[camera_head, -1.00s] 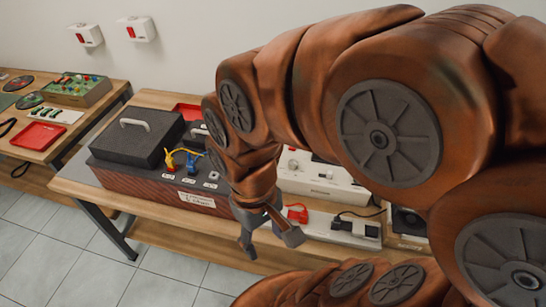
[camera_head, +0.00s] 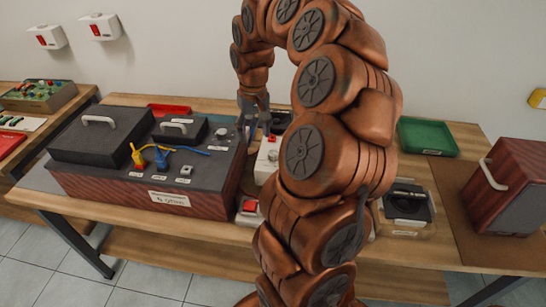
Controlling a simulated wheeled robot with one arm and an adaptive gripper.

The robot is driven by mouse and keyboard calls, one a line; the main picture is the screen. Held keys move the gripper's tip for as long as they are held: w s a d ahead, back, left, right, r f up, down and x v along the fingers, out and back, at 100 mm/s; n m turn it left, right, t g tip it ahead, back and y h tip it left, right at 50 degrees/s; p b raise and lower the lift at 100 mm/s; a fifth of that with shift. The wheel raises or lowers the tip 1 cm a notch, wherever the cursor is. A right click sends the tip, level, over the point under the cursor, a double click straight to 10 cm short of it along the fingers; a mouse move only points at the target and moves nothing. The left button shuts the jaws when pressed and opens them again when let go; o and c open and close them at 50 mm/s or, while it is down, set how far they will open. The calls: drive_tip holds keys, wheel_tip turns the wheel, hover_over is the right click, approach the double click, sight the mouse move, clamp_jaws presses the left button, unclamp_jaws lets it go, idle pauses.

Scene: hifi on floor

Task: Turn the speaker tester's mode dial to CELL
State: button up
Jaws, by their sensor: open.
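A white instrument case (camera_head: 265,162), which looks like the speaker tester, stands on the table just right of the dark wood-sided box. My arm covers most of it, and its mode dial and lettering cannot be made out. My gripper (camera_head: 254,128) points down at the back left part of this white case, between the dark box and my arm. Its fingers are apart with nothing seen between them. Whether they touch the case or surround a dial cannot be told.
The dark box (camera_head: 140,198) with yellow and blue leads stands close left of my gripper. A green tray (camera_head: 427,137), a clear-lidded black unit (camera_head: 407,203) and a wooden speaker (camera_head: 512,188) are to the right. A red tray (camera_head: 169,110) lies behind the box.

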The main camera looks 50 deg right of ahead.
drive_tip(key=m, duration=0.2)
hover_over(273, 153)
wheel_tip(273, 153, down, 4)
drive_tip(key=shift+d+r+b, duration=0.1)
drive_tip(key=shift+b, duration=0.3)
drive_tip(key=shift+f+p, duration=0.85)
drive_tip(key=shift+f, duration=3)
drive_tip(key=shift+c, duration=0.2)
clamp_jaws()
